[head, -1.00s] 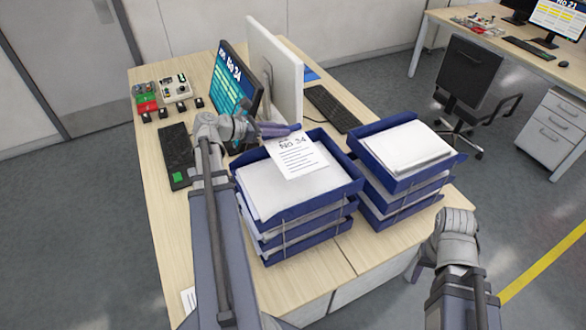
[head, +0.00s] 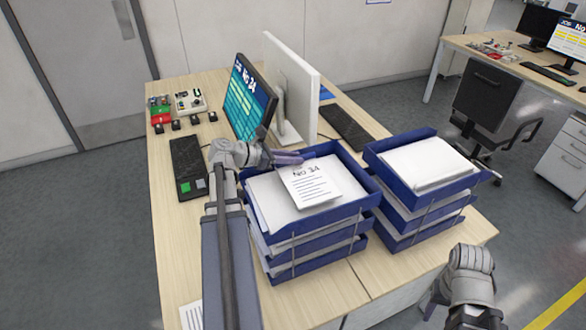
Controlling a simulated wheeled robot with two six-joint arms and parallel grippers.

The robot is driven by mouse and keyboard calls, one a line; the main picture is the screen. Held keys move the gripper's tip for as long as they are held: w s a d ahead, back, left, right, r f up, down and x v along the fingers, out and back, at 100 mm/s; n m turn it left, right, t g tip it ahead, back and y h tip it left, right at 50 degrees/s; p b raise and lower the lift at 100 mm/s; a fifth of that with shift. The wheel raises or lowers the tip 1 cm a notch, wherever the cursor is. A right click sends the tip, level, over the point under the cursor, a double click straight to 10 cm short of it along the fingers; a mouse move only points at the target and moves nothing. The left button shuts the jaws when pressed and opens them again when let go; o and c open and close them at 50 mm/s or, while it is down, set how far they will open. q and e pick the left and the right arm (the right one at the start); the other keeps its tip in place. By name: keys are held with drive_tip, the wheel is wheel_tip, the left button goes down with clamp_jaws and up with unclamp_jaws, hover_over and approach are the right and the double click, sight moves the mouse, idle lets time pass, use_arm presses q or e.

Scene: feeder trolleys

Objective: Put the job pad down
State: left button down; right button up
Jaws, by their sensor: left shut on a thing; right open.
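The job pad (head: 310,184) is a white sheet marked "No 34" with printed lines. It shows over the top tray of the left stack of blue trays (head: 322,222), in front of the white paper in that tray. I cannot tell whether it touches the paper. My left gripper (head: 288,158) is shut on the pad's far edge. My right gripper (head: 432,303) is at the lower right, away from the desk's trays, with its fingers mostly hidden behind its wrist.
A second blue tray stack (head: 420,192) stands to the right. The desk's left front (head: 180,250) is mostly clear.

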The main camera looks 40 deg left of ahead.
use_arm(q)
drive_tip(key=shift+f+b, duration=1)
drive_tip(key=shift+f, duration=0.4)
drive_tip(key=shift+f, duration=0.2)
drive_tip(key=c, duration=0.8)
unclamp_jaws()
drive_tip(key=shift+o, duration=0.2)
drive_tip(key=shift+r, duration=0.1)
drive_tip(key=shift+r, duration=0.1)
drive_tip(key=p+v, duration=0.4)
drive_tip(key=v, duration=0.7)
drive_tip(key=shift+a, duration=0.1)
drive_tip(key=shift+s+a+r+p, duration=0.2)
drive_tip(key=shift+s+p, duration=0.1)
drive_tip(key=shift+s, duration=0.1)
